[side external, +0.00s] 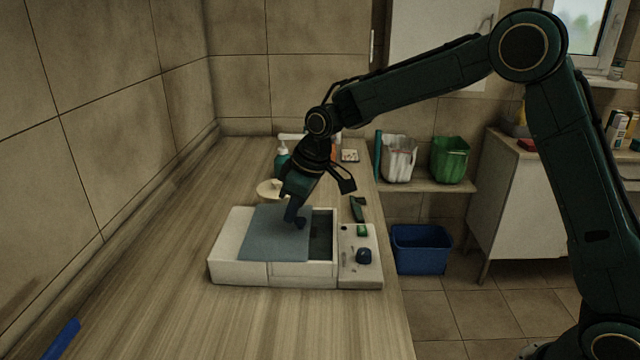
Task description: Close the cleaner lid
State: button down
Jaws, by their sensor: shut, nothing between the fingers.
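The cleaner is a low white box (240,273) on the wooden counter, with a control panel (358,275) on its right side carrying a dark blue knob and a green piece. Its flat grey-blue lid (272,240) lies over the middle of the top. A dark opening (321,234) shows to the right of the lid. My gripper (296,222) is shut and empty, pointing down at the lid's right edge by the opening. I cannot tell whether the fingertips touch the lid.
Behind the box stand a pump bottle (282,160) and a pale dish (268,190). A dark green tool (358,208) lies behind the panel. A blue bin (420,248) stands on the floor at right. The counter's front left is mostly clear, with a blue object (62,338) at its edge.

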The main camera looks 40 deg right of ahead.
jog(key=s+d, duration=0.4)
jog(key=shift+s+d, duration=0.1)
jog(key=shift+s, duration=0.05)
jog(key=shift+f, duration=0.15)
jog(key=shift+w+a, duration=0.45)
jog(key=shift+w, duration=0.3)
jog(key=shift+w+a, duration=0.45)
jog(key=shift+w, duration=0.3)
jog(key=v, duration=1)
jog(key=shift+w+a+r, duration=0.15)
jog(key=shift+w+r, duration=0.05)
jog(key=shift+w, duration=0.05)
